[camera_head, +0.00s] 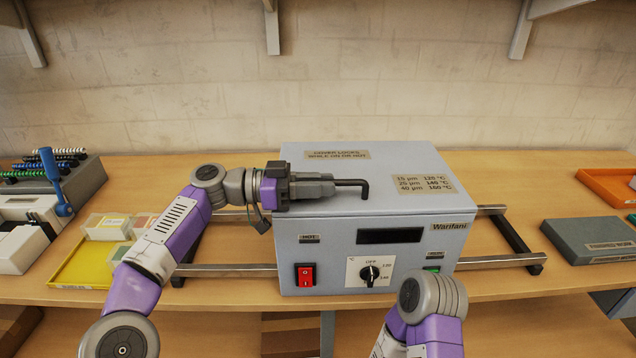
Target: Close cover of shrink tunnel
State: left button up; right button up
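The shrink tunnel (410,215) is a grey box in the middle of the bench. Its cover (350,205) looks lowered onto the body, with no clear gap at the front edge. A black bent handle (355,183) shows on top of the cover. My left gripper (325,187) lies over the left part of the cover, with its fingers at the left end of the handle. Its fingers and the hidden part of the handle overlap, so I cannot tell whether it grips. My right arm rises at the bottom, right of centre; its gripper does not show.
The front panel has a red switch (305,274), a dial (369,272) and a dark display (389,236). Metal rails (490,261) stick out on both sides. A yellow tray (85,268) is at left; a grey box (592,240) and orange tray (603,186) are at right.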

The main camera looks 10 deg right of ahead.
pick_arm(q)
jog(key=o, duration=0.3)
jog(key=shift+f, duration=0.15)
jog(key=shift+a, duration=0.1)
jog(key=p+v, duration=0.1)
jog(key=v, duration=0.6)
jog(key=shift+a, duration=0.25)
